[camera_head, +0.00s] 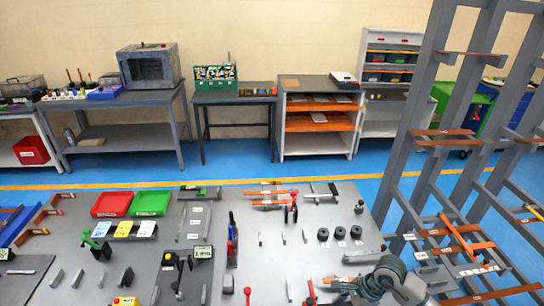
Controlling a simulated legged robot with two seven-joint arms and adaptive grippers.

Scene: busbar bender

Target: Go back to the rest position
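Part of my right arm (398,282) shows at the bottom, right of centre, as grey rounded links over the right front part of the grey worktable (270,225). Its end reaches toward the left, low over the table, near a few small tools. The fingertips are too small and unclear to tell whether they are open or shut, or whether they hold anything. My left gripper is not in view.
The worktable carries a red tray (111,204), a green tray (150,203), clamps, levers and black round pieces (323,234). A tall grey rack (425,130) with copper bars stands close on the right. Blue floor (235,160) is clear behind the table.

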